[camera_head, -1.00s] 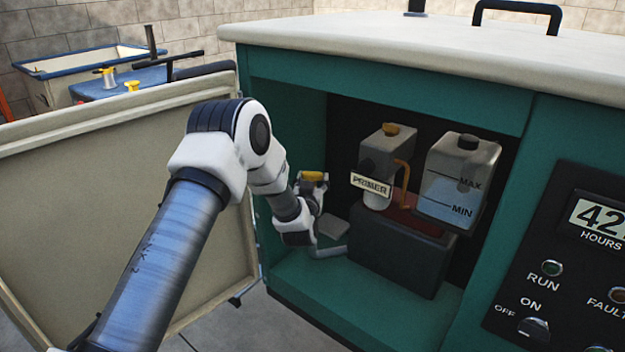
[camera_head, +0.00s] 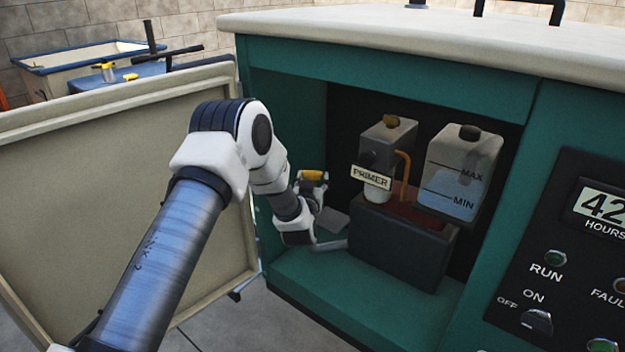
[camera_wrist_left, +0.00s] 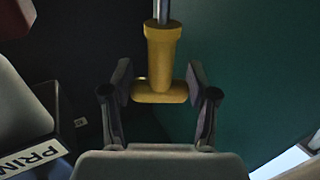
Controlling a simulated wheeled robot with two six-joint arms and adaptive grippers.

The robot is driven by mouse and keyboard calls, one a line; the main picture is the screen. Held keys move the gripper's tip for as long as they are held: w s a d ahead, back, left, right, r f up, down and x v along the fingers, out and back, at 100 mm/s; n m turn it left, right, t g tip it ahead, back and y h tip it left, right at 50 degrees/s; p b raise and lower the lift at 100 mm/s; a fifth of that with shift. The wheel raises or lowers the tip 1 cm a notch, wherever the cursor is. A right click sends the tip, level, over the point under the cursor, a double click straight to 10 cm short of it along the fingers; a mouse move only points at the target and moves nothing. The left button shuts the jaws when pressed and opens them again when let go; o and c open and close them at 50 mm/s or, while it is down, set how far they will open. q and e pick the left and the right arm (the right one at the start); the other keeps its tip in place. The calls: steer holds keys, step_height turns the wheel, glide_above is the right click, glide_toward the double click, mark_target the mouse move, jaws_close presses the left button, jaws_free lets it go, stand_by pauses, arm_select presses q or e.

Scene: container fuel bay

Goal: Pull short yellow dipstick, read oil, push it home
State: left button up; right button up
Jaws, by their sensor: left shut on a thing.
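The yellow dipstick handle (camera_wrist_left: 158,92) is a T shape with a thick collar in the left wrist view. A silver metal stem (camera_wrist_left: 162,12) runs from the collar to the top edge of that view. My left gripper (camera_wrist_left: 160,82) has its two fingers on either side of the yellow crossbar and is shut on it. In the head view the yellow handle (camera_head: 312,175) shows at my left gripper (camera_head: 311,186), inside the left of the open green bay. The far end of the stem is out of view, so I cannot tell how deep it sits. My right gripper is not in view.
Right of the gripper are the PRIMER unit (camera_head: 387,145), a translucent MIN/MAX tank (camera_head: 455,190) and a dark block (camera_head: 405,245). The open beige door (camera_head: 110,180) stands left. A control panel (camera_head: 560,260) is at right. The bay floor (camera_head: 340,305) in front is clear.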

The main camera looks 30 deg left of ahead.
arm_select(q)
steer(key=shift+f+b, duration=1.8)
steer(key=shift+f, duration=0.85)
steer(key=o, duration=1.2)
steer(key=v, duration=1.2)
